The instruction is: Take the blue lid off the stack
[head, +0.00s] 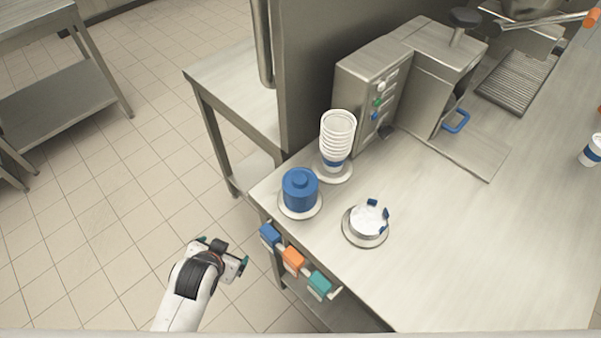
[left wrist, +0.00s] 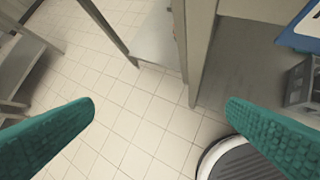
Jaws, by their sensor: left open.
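The stack of blue lids (head: 299,192) sits on a round white base near the left edge of the steel counter. A knob-like top shows on its uppermost lid. My left gripper (head: 222,254) is to the left of the counter and nearer the camera, over the floor, apart from the stack. In the left wrist view my left gripper (left wrist: 162,106) has its two teal fingers wide apart with only floor between them. The stack does not show clearly in that view. My right gripper is in neither view.
A stack of white cups (head: 337,136) stands behind the lids. A round holder with blue tabs (head: 367,222) is to their right. Blue, orange and teal blocks (head: 293,260) stick out along the counter's front edge. A steel machine (head: 410,80) stands behind. The counter's right front is clear.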

